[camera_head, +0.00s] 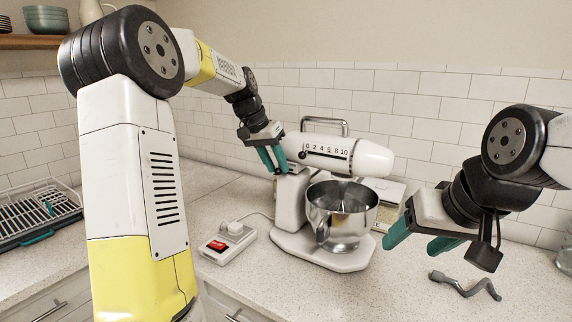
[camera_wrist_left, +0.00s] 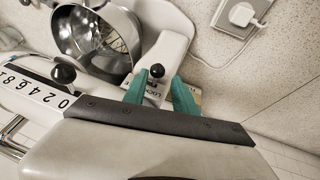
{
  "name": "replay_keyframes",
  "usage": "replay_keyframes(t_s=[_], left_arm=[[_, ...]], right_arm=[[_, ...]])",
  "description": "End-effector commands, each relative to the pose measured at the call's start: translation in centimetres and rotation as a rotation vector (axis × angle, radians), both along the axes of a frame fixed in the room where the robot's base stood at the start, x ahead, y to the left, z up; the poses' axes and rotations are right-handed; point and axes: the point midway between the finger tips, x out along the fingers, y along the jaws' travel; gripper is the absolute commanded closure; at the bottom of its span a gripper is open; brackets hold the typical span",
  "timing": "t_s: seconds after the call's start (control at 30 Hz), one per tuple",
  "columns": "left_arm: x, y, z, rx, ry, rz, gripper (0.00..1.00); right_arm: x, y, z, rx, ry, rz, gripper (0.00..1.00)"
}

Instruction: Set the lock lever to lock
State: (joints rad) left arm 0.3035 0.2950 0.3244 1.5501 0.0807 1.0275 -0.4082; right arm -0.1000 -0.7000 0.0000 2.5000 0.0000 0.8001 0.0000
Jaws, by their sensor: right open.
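The white stand mixer (camera_head: 330,250) stands on the counter with its steel bowl (camera_head: 340,215) under the head. In the left wrist view, the lock lever (camera_wrist_left: 157,71) shows as a black ball knob beside a label with "LOCK" partly readable. My left gripper (camera_head: 270,160) is at the side of the mixer, by the rear of its head. In the wrist view its teal fingers (camera_wrist_left: 162,78) are apart on either side of the knob, with gaps showing. The lever's base is partly hidden. My right gripper (camera_head: 425,243) is open and empty, right of the mixer.
The speed lever's black knob (camera_wrist_left: 63,71) is beside the number scale. A power strip (camera_head: 228,243) with a red switch lies left of the mixer. A grey dough hook (camera_head: 465,285) lies at right. A dish rack (camera_head: 35,215) stands at far left.

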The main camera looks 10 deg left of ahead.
Motion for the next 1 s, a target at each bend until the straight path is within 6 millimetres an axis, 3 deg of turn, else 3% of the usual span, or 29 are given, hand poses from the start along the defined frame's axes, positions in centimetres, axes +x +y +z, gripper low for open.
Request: replay_keyframes(t_s=[0.23, 0.6, 1.0], left_arm=[[-0.2, 0.2, 1.1, -0.001, -0.006, 0.001, 0.67], [-1.9, 2.2, 6.3, 0.000, -0.004, 0.003, 0.67], [-2.2, 2.5, 7.1, -0.001, -0.001, 0.001, 0.67]], right_arm=[[0.0, 0.0, 0.0, 0.000, 0.000, 0.000, 0.36], [0.0, 0.0, 0.0, 0.000, 0.000, 0.000, 0.36], [0.0, 0.0, 0.0, 0.000, 0.000, 0.000, 0.36]])
